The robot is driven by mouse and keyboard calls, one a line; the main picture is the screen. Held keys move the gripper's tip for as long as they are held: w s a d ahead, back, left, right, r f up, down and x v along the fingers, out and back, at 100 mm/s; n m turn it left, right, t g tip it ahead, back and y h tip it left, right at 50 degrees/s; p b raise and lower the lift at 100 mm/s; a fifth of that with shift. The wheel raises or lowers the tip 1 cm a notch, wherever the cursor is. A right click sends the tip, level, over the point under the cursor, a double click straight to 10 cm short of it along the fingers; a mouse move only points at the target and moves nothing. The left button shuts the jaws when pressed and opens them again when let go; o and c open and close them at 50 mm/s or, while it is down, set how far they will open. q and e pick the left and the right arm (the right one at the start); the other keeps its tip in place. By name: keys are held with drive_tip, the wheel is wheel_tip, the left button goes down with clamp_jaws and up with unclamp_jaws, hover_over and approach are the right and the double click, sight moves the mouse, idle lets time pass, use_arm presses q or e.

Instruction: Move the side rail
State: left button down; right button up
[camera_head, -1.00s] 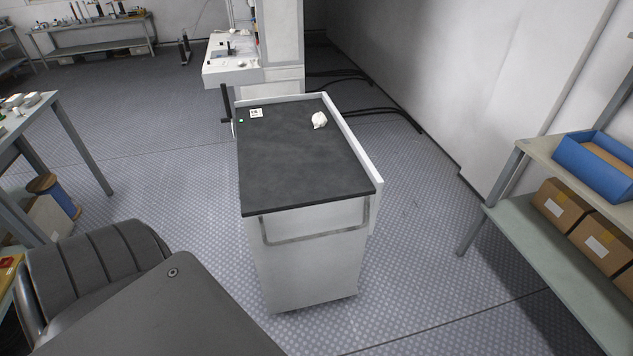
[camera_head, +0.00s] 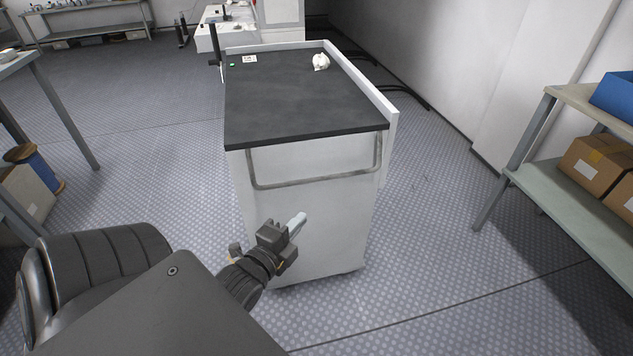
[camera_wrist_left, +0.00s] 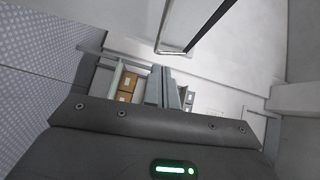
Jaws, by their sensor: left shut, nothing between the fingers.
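A grey U-shaped metal rail (camera_head: 318,181) is fixed to the near side of a white cart (camera_head: 335,235) with a dark top (camera_head: 290,105). Its bent corner also shows in the left wrist view (camera_wrist_left: 209,28), at the top. My left gripper (camera_head: 299,221) is in front of the cart's near panel in the head view. It appears lower than the rail and apart from it. Its pale fingers are together and hold nothing. My right gripper is out of view.
A small white object (camera_head: 320,62) lies on the cart top, near a white raised edge. A shelf (camera_head: 575,182) with cardboard boxes (camera_head: 597,160) stands at right. A table leg (camera_head: 68,112) stands at left. Patterned floor is clear around the cart.

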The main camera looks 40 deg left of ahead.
use_arm(q)
drive_tip(key=w+a+f+b, duration=0.1)
drive_tip(key=w+a+b, duration=0.2)
drive_tip(key=w, duration=0.9)
drive_tip(key=shift+a, duration=1)
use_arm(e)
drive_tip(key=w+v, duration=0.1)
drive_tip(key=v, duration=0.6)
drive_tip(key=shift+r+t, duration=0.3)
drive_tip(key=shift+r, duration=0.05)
use_arm(q)
drive_tip(key=shift+w, duration=0.1)
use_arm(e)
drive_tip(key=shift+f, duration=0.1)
use_arm(q)
drive_tip(key=shift+w+a+f+m+t+b, duration=0.3)
drive_tip(key=shift+a+f+m+t+b, duration=0.15)
drive_tip(key=shift+b, duration=0.7)
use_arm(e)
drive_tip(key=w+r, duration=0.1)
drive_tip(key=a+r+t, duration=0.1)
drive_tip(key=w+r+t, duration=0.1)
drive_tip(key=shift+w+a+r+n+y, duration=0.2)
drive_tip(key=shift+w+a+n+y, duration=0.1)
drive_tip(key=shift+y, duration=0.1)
